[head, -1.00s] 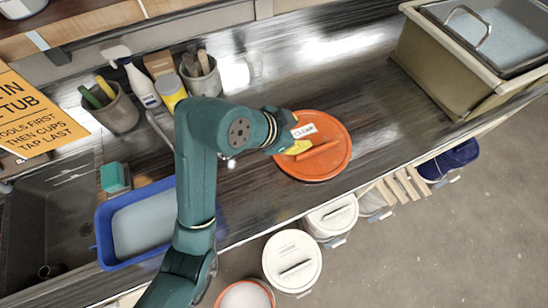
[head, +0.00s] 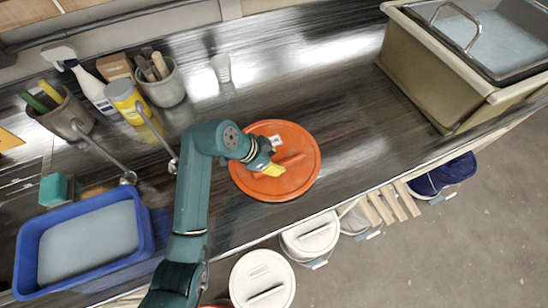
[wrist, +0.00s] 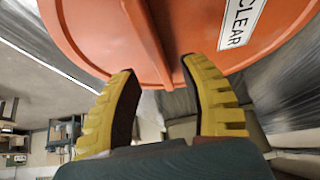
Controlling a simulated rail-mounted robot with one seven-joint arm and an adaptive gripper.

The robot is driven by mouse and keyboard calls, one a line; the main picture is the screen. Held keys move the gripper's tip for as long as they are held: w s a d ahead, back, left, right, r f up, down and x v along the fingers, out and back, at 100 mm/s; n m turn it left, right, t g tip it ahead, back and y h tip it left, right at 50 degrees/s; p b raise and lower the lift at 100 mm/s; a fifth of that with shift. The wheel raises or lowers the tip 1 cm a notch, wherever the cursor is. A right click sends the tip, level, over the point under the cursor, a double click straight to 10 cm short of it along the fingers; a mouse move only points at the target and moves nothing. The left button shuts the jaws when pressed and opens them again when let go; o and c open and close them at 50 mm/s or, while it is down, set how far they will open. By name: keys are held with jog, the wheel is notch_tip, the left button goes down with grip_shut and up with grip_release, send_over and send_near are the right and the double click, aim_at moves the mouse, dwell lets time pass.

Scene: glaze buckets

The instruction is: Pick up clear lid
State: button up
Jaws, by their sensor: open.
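The clear lid is an orange round lid (head: 300,178) lying on the dark counter in the head view, with a raised bar handle across it. In the wrist view the lid (wrist: 85,30) fills the top, with a white label reading CLEAR (wrist: 242,22). My gripper (head: 272,170) is over the lid's left part in the head view. In the wrist view its two yellow fingers (wrist: 160,75) are spread apart, with the lid's handle ridge (wrist: 148,40) lying between their lines. The fingers look empty; whether the tips touch the lid cannot be told.
A blue tray (head: 148,245) stands left of my arm. A cup of tools (head: 166,88), a yellow container (head: 125,100) and a spray bottle (head: 92,88) stand behind. A beige tub (head: 420,75) is at right. White-lidded buckets (head: 262,282) stand below the counter edge.

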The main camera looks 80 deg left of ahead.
aim_at(279, 164)
jog(key=x, duration=0.3)
jog(key=shift+w+f, duration=0.15)
jog(key=shift+f, duration=0.15)
grip_shut()
